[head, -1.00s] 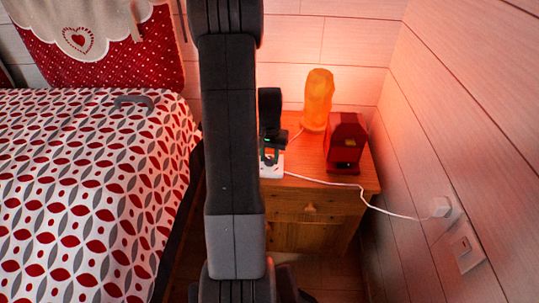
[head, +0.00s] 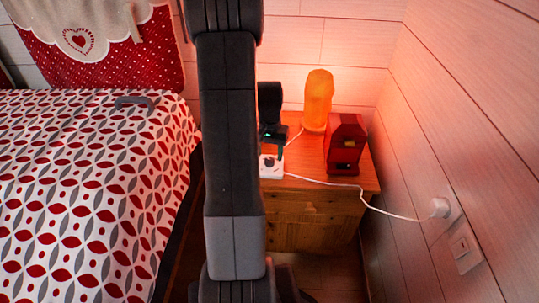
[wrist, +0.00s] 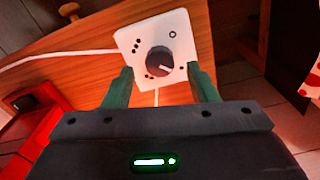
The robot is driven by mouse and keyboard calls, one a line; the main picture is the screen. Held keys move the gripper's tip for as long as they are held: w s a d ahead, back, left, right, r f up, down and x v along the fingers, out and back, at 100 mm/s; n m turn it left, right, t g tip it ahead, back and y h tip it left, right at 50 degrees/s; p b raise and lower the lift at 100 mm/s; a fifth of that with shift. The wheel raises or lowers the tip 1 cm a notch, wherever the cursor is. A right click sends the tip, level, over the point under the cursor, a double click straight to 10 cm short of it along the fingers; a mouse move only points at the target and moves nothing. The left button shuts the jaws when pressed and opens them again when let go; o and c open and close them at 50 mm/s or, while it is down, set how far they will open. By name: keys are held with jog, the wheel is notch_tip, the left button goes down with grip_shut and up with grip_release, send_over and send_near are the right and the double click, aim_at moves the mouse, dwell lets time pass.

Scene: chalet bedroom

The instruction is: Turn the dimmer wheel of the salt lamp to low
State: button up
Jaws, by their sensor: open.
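The salt lamp (head: 317,100) glows orange at the back of the wooden nightstand. Its white dimmer box (head: 271,172) sits at the nightstand's front left with a cord on either side. In the wrist view the box (wrist: 126,38) carries a round dark dimmer wheel (wrist: 159,60) with a pale pointer line towards the lower right. Dot marks lie left of the wheel, and a small ring mark lies at its upper right. My gripper (wrist: 160,71) is open, its green fingers on either side of the box's near part. They hold nothing; finger contact with the box cannot be told.
A dark red house-shaped object (head: 345,145) stands right of the lamp on the nightstand (head: 310,205). A white cord runs to a wall plug (head: 439,208) on the right. The bed (head: 90,190) is on the left. My arm blocks the middle.

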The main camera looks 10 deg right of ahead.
aim_at(269, 159)
notch_tip(269, 159, up, 12)
jog(key=p, duration=0.2)
jog(key=shift+f, duration=0.2)
notch_tip(269, 159, down, 14)
jog(key=b, duration=0.3)
jog(key=shift+r, duration=0.1)
dwell(0.5)
